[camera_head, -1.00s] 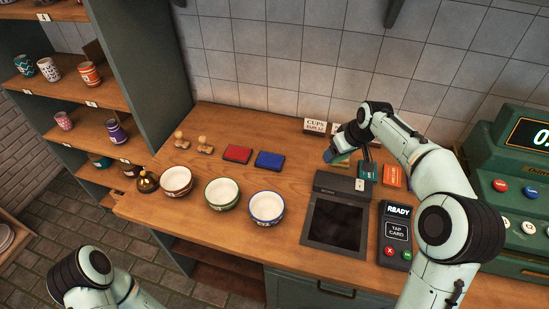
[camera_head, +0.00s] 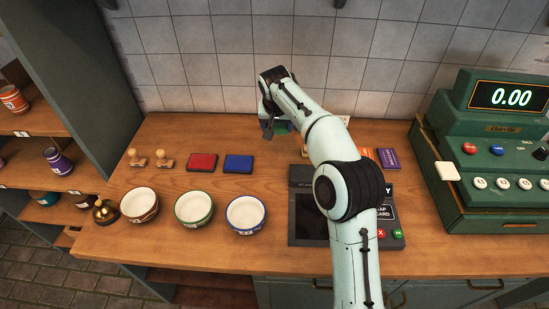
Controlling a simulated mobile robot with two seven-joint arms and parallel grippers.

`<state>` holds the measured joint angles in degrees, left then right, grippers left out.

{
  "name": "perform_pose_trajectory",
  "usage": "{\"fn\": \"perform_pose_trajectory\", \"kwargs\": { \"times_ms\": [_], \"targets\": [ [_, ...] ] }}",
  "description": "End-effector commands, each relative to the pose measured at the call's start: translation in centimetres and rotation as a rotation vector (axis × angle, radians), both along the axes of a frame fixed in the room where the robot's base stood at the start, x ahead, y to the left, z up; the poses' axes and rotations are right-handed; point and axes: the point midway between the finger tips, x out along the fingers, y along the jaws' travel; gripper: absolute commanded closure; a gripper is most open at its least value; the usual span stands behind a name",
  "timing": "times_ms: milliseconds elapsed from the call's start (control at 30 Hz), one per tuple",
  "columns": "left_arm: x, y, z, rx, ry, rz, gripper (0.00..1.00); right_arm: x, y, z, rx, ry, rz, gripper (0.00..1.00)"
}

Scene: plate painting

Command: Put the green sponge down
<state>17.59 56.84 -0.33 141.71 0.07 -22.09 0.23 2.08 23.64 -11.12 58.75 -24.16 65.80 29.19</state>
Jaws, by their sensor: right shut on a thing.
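The green sponge (camera_head: 282,128) shows only in part, low beside my right gripper, at the back of the wooden counter near the tiled wall. My right gripper (camera_head: 271,122) is shut on it, to the right of the blue pad. My own wrist and forearm hide much of the sponge and the fingertips. I cannot tell whether the sponge touches the counter. My left gripper is out of view.
A red pad (camera_head: 202,162) and a blue pad (camera_head: 238,164) lie left of the gripper, with two wooden stamps (camera_head: 163,158). Three bowls stand in front, including the blue-rimmed bowl (camera_head: 245,214). A dark card terminal (camera_head: 305,228) and a green cash register (camera_head: 495,150) are to the right.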

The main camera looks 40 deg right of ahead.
Motion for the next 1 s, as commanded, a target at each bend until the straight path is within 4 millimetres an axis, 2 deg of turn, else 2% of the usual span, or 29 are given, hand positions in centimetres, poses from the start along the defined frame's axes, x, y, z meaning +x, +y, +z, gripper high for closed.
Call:
{"fn": "perform_pose_trajectory", "kwargs": {
  "times_ms": [33, 100, 300, 533, 800, 1000],
  "targets": [
    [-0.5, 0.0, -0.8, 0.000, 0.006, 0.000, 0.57, -0.2, 0.0, -1.9, 0.001, 0.006, 0.001, 0.62],
    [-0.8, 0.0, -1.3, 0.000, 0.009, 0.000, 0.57, -0.1, 0.0, -3.7, 0.000, 0.005, 0.002, 0.62],
    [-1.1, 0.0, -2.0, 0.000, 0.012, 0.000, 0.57, 0.0, 0.0, -7.4, 0.000, 0.002, 0.003, 0.62],
    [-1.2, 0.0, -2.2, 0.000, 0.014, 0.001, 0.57, 0.0, 0.0, -8.9, 0.000, 0.000, 0.002, 0.62],
    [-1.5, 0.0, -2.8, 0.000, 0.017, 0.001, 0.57, 0.0, 0.0, -12.6, 0.000, 0.000, 0.002, 0.62],
    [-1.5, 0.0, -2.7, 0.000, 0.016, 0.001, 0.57, 0.1, 0.0, -12.5, 0.000, -0.002, 0.003, 0.62]
  ]
}}
